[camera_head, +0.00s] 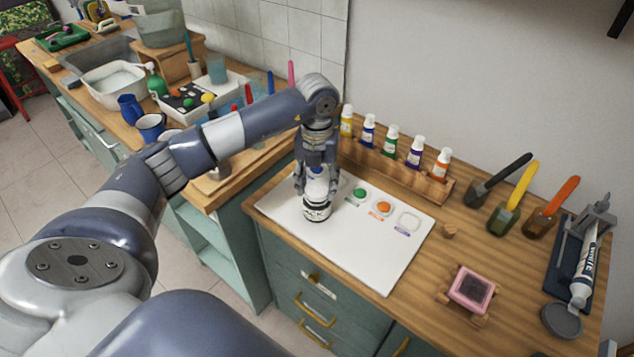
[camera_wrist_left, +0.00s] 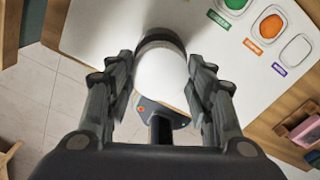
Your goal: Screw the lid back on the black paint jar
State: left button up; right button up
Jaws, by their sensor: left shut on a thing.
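The black paint jar (camera_head: 317,212), with a white label ending in "CK", stands upright on a white board (camera_head: 385,270). My left gripper (camera_head: 316,190) points straight down right above it. It is shut on a white rounded lid (camera_wrist_left: 161,75), which lies between the two fingers in the left wrist view. A dark rim (camera_wrist_left: 160,38) shows just beyond the lid there. The fingers hide the joint, so I cannot tell whether the lid is seated on the jar. My right gripper is not in view.
A wooden rack (camera_head: 400,170) of paint bottles stands behind. Brushes in pots (camera_head: 503,220), a pink-framed block (camera_head: 470,290) and a dark disc (camera_head: 561,320) are at right.

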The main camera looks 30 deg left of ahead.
pick_arm(q)
jog(key=shift+f, duration=0.25)
dwell(0.4)
jog(key=o, duration=0.8)
jog(key=shift+o, duration=0.2)
jog(key=o, duration=0.3)
jog(key=shift+o, duration=0.2)
jog(key=shift+r+p, duration=2.1)
jog(key=shift+r, duration=1.45)
